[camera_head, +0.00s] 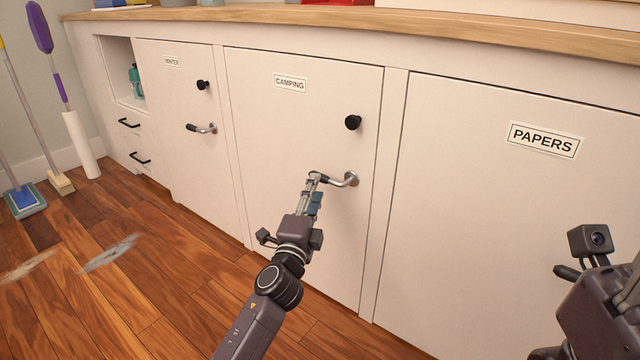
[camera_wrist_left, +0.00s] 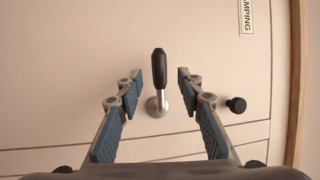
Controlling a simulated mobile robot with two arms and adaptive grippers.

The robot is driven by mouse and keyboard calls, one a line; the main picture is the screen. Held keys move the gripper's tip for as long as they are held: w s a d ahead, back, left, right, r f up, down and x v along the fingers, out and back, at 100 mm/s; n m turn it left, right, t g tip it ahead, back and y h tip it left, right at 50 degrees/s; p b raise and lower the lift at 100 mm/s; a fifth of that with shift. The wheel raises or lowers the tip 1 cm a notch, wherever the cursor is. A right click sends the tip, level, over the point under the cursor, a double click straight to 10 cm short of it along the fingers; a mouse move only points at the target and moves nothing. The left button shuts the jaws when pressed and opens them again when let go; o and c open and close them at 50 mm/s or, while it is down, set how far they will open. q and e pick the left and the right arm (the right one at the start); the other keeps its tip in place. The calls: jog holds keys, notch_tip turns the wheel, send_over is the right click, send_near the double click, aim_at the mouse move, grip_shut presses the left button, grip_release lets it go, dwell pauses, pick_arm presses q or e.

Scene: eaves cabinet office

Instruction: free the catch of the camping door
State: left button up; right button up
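The camping door (camera_head: 290,150) is a white cabinet door that looks closed, with a label reading CAMPING (camera_head: 290,83). It carries a round black knob (camera_head: 353,122) and, below it, a metal lever handle (camera_head: 349,180) with a black grip. My left gripper (camera_head: 314,183) is at the lever. In the left wrist view its two blue-padded fingers are open, one on each side of the lever's black grip (camera_wrist_left: 159,68), with gaps on both sides. The knob (camera_wrist_left: 236,104) is outside the fingers, to the right. My right arm's wrist (camera_head: 603,300) shows at lower right; its fingers cannot be made out.
A door labelled PAPERS (camera_head: 480,210) is to the right, and another door (camera_head: 185,150) with a knob and lever is to the left. A wooden countertop (camera_head: 400,25) runs above. Brooms (camera_head: 50,60) stand at far left. The wooden floor (camera_head: 150,270) at left is mostly clear.

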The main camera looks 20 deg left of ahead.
pick_arm(q)
jog(key=shift+w+a+r+b, duration=0.15)
jog(key=shift+w+b, duration=0.15)
jog(key=shift+w, duration=0.65)
jog(key=shift+w+r+b, duration=0.15)
jog(key=shift+w+b, duration=0.15)
jog(key=shift+w, duration=0.6)
jog(key=shift+w+a+r+b, duration=0.15)
jog(key=shift+w+b, duration=0.15)
jog(key=shift+w, duration=0.65)
jog(key=shift+d, duration=0.15)
grip_shut()
